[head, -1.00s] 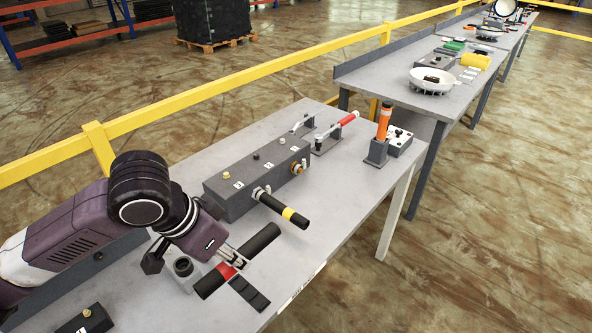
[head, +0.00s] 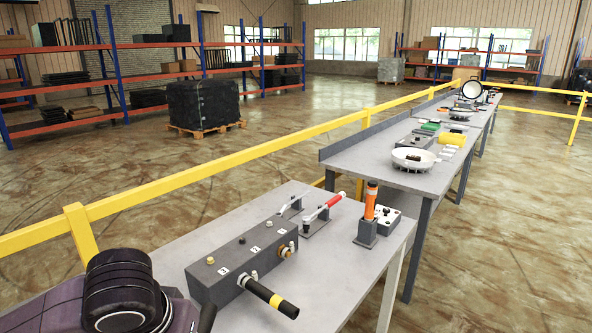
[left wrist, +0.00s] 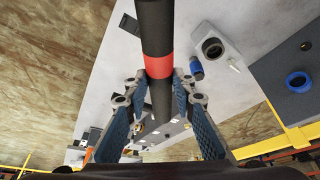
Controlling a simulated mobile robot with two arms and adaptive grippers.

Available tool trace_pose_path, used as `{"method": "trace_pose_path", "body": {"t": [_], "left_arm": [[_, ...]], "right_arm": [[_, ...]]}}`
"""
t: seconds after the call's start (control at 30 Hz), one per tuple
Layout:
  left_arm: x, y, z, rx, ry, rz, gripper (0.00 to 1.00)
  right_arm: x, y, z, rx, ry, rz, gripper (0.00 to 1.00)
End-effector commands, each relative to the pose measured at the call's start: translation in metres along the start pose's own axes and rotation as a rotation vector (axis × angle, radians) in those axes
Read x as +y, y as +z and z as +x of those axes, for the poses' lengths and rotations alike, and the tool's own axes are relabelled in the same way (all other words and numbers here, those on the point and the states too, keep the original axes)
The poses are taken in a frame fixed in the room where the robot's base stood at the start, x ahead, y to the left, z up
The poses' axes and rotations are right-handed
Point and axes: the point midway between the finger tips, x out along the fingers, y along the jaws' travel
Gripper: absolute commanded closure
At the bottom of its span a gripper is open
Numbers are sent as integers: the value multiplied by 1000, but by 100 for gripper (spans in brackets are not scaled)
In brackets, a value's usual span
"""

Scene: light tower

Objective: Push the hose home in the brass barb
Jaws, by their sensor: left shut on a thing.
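A black hose with a red band (left wrist: 157,65) runs up and down through the left wrist view. My left gripper (left wrist: 160,92) is shut on this hose just below the band, one finger on each side. In the head view a dark grey block (head: 222,290) with numbered labels stands on the near bench. A brass-coloured fitting (head: 285,251) sticks out of its front face. Another black hose with a yellow band (head: 275,300) sits at a port nearer me. My left gripper is below the head view, and my right gripper is not seen.
A red-handled clamp (head: 322,208), an orange tool in a grey holder (head: 370,205) and a switch box (head: 392,222) stand behind the block. A yellow rail (head: 200,180) runs along the back.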

Motion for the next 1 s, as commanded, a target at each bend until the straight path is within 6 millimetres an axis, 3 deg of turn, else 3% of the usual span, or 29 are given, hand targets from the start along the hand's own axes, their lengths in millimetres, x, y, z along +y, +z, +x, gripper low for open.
{"method": "trace_pose_path", "body": {"t": [0.33, 0.73, 1.0], "left_arm": [[1, -1, -2, -1, 3, 6, 100], [37, 2, -13, -11, 192, 463, 100], [46, 3, -14, 5, 241, 580, 100]], "right_arm": [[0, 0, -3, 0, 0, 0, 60], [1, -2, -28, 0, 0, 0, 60], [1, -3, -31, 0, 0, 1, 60]]}}
